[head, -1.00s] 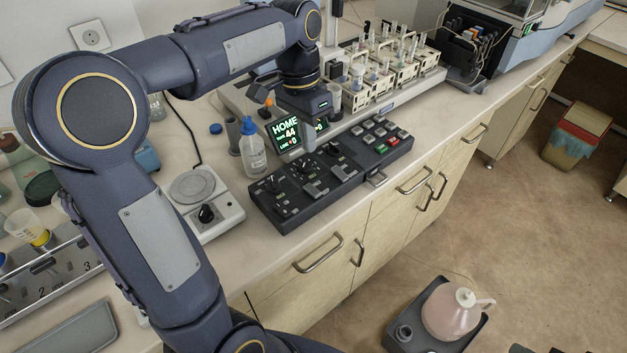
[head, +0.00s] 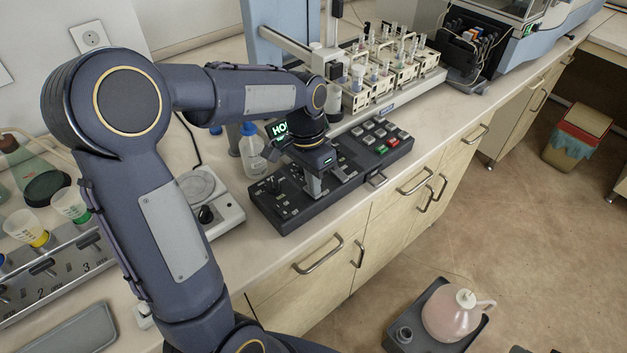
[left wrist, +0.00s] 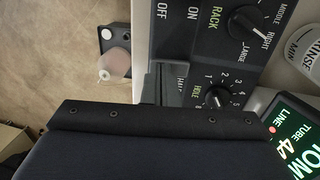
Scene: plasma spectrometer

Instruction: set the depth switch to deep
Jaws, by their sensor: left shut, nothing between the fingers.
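The black control console (head: 290,222) lies on the bench. My left gripper (head: 314,186) points down at the middle of it, shut and empty, with its fingertips close to the panel. Whether they touch it I cannot tell. In the left wrist view, a hole knob (left wrist: 220,97) and a rack knob (left wrist: 250,24) show on the panel, beside ON and OFF lettering. A partly covered label with the letters "HAL" (left wrist: 181,82) shows next to my gripper. The depth switch itself is hidden behind my gripper, so its position cannot be read. My right gripper is out of view.
A small screen (left wrist: 295,135) and a blue-capped bottle (head: 252,152) stand close behind the console. A hotplate (head: 207,195) stands to its left. The tube racks (head: 385,75) stand behind. The console's right part, with buttons (head: 381,150), is clear.

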